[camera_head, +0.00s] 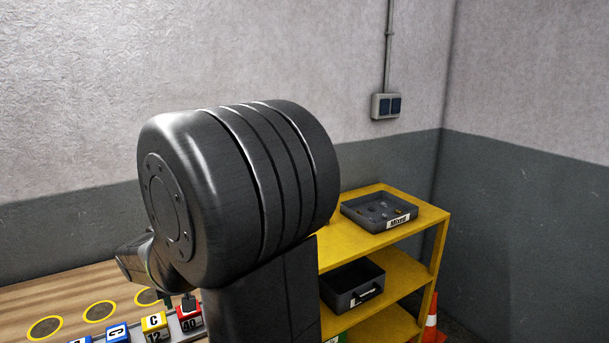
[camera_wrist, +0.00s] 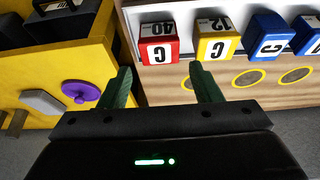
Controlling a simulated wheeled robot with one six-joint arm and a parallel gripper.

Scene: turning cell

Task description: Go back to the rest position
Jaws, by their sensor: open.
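My gripper (camera_wrist: 161,88) is in the wrist view, with its two green fingers apart and nothing between them. It is over the front edge between the yellow shelf and the wooden table.
Red (camera_wrist: 158,44), yellow (camera_wrist: 217,42) and blue (camera_wrist: 269,38) lettered blocks stand in a row by the wooden table (camera_head: 70,291) with yellow-ringed circles. A yellow shelf (camera_head: 401,263) holds a "Mixed" tray (camera_head: 352,212) and a dark bin (camera_head: 338,298). An orange cone (camera_head: 432,318) stands right of it.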

